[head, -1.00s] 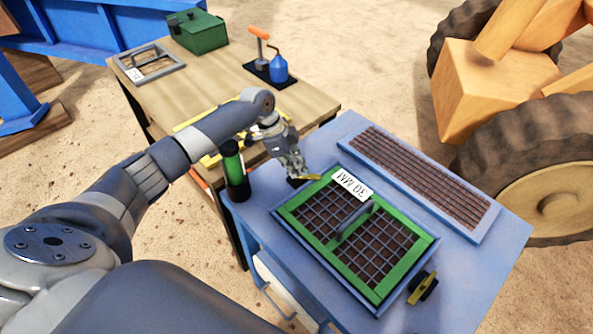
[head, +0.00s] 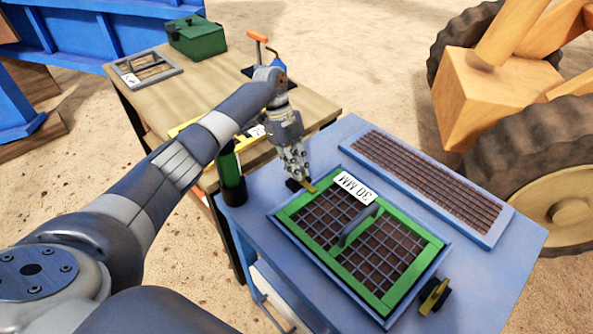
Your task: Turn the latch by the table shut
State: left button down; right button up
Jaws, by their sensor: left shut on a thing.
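The latch by the table (head: 309,187) has a small yellow handle on a dark base, at the upper left corner of the green-framed screen (head: 290,212). My left gripper (head: 299,178) comes down from above and is shut on this handle; its fingers hide part of it. The visible end of the handle points toward the green frame. The screen carries a "30 MM" label and a grey handle, and lies in a recess of the blue machine top. A second yellow and black latch (head: 434,295) is at its lower right corner. My right gripper is not in view.
A green bottle (head: 230,170) stands close beside my left forearm. The wooden table (head: 205,85) bears a grey-framed screen (head: 147,68), a green box (head: 196,38) and an orange-handled tool (head: 257,38). A long grate (head: 430,185) lies behind the screen.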

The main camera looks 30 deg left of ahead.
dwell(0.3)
pick_arm(q)
jog(key=c, duration=1.7)
grip_release()
jog(key=shift+w+a+r, duration=0.1)
jog(key=shift+r, duration=0.15)
jog(key=v, duration=1.1)
jog(key=shift+r, duration=0.25)
